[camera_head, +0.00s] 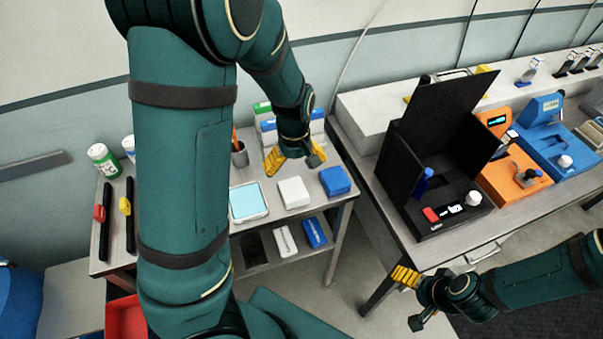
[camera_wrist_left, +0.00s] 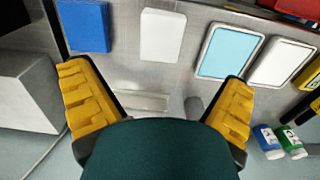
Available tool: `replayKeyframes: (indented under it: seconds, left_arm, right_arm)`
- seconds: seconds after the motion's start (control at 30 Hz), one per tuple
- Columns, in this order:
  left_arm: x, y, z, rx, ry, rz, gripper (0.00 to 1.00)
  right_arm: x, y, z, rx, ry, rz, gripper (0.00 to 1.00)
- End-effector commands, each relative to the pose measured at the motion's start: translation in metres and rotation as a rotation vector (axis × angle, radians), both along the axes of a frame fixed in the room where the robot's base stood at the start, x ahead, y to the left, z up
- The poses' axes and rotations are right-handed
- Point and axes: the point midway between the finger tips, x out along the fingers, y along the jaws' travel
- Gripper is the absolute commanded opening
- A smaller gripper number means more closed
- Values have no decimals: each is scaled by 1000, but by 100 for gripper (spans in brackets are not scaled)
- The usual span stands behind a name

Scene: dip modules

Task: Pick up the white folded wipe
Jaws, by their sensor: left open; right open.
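The white folded wipe (camera_head: 293,192) lies flat on the metal side table, between a light-blue pad in a white tray and a blue folded wipe. It also shows in the left wrist view (camera_wrist_left: 162,35), at the top middle, beyond and between my fingers. My left gripper (camera_head: 290,162) is open and empty above the back of the table, just behind the white wipe. In the left wrist view its yellow fingers (camera_wrist_left: 160,105) are spread wide apart. My right gripper (camera_head: 411,298) is open and empty at the lower right, in front of the workbench, away from the wipe.
The blue wipe (camera_head: 335,181) lies right of the white one and the light-blue pad (camera_head: 248,201) left of it. A pen cup (camera_head: 239,153) and boxes (camera_head: 264,124) stand at the back. A black open box (camera_head: 437,180) stands on the right bench (camera_head: 401,239).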

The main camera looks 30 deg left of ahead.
Motion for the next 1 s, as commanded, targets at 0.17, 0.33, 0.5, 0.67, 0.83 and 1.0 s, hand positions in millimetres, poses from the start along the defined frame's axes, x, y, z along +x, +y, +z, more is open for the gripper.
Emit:
replayKeyframes:
  seconds: [0.17,0.33,0.5,0.67,0.83,1.0]
  left_arm:
    - [-1,4,-11,1,11,28,100]
    - [-1,4,-46,2,12,26,100]
    - [-1,4,-70,2,9,25,100]
    - [-1,4,-79,1,9,25,100]
    - [0,9,-97,2,9,26,100]
    - [2,13,-121,2,9,23,100]
  right_arm:
    - [0,0,-4,0,1,-1,94]
    - [-1,0,-14,-1,2,-2,94]
    - [0,0,-19,-3,0,-2,94]
    - [0,1,-20,-3,0,-2,94]
    - [0,1,-25,-4,0,-2,94]
    - [1,1,-29,-5,0,-2,94]
